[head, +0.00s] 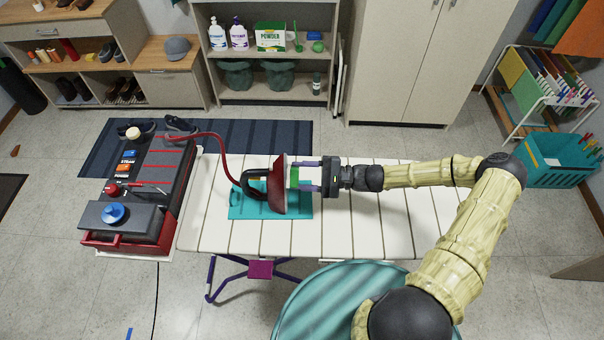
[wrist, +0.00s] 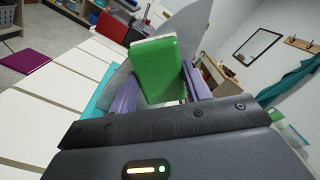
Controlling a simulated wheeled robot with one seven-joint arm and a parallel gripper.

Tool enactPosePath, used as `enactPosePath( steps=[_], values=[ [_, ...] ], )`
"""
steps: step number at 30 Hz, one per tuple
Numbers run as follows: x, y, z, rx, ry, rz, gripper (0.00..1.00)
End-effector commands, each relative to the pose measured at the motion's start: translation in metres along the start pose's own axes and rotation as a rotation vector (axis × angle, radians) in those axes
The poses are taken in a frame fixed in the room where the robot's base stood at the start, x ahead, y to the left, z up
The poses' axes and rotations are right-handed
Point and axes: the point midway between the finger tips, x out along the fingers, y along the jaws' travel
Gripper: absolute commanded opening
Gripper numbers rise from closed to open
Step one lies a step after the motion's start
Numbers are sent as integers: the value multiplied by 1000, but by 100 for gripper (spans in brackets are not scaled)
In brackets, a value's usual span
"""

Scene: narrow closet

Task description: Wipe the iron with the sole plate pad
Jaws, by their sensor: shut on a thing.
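The iron (head: 277,192) stands on the teal mat (head: 239,211) on the slatted ironing board, its black handle to the left and its broad face upright towards my gripper. In the wrist view the grey sole plate (wrist: 192,30) rises behind the pad. The sole plate pad (wrist: 158,72), a green block with a white edge, also shows in the head view (head: 293,178). My gripper (head: 304,176) is shut on it with purple fingers either side. The pad is at the sole plate; whether it touches is hard to tell.
The ironing board (head: 345,235) has bare slats around the mat. A red hose (head: 212,137) runs from the iron to the black and red steam station (head: 148,190) at left. A teal round-topped thing (head: 310,305) stands in front. Shelves and a cupboard (head: 405,60) line the back.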

Motion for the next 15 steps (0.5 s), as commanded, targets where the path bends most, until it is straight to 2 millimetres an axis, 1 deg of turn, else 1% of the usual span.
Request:
enactPosePath(
  steps=[8,15],
  values=[
    [0,1,0,0,0,0,30],
    [1,13,-12,0,0,0,30]
  ],
)
